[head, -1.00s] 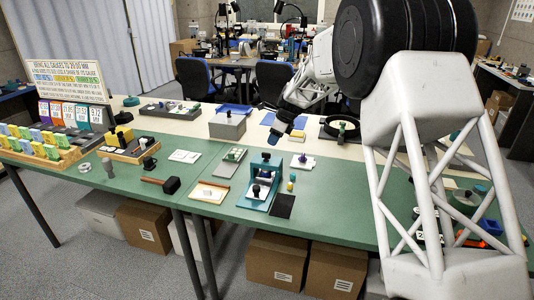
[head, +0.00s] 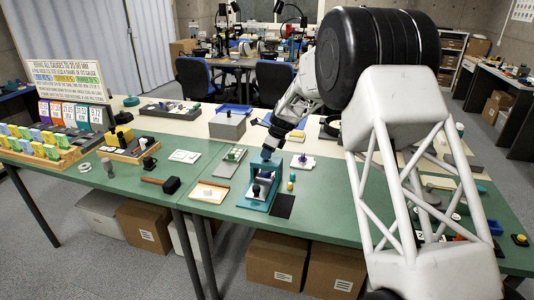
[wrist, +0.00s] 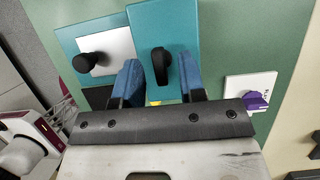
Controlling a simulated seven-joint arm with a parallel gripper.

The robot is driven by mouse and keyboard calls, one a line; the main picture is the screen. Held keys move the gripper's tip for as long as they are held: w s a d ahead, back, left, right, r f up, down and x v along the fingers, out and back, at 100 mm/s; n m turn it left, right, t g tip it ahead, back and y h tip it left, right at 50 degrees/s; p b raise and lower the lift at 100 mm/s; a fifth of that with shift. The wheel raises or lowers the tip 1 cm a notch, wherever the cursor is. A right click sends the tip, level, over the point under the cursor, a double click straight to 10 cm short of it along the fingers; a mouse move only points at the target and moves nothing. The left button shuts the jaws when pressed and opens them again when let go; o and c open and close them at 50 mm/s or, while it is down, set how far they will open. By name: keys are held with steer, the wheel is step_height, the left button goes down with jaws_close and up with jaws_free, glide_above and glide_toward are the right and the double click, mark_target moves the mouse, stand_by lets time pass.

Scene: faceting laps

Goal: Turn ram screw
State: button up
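The teal press (head: 258,194) stands on the green mat near the table's front edge; its top beam (wrist: 163,22) also shows in the wrist view. The ram screw's black handle (wrist: 160,66) sits on that beam, its long side running up and down the picture. My gripper (head: 268,152) is above the press, pointing down. In the wrist view my gripper (wrist: 159,74) is open, one blue finger on each side of the handle, with gaps visible. Whether the fingers are level with the handle I cannot tell. A black knob (wrist: 88,62) stands over a pale plate at the press's base.
A black pad (head: 282,206) lies right of the press and a wooden tray (head: 209,193) left of it. A white tile with a purple piece (head: 303,162) is behind right. A mallet (head: 168,184) lies farther left. Small green and yellow pieces (head: 291,182) stand close on the right.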

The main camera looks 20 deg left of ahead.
steer(key=shift+a+f, duration=0.1)
steer(key=shift+f, duration=0.1)
jaws_close()
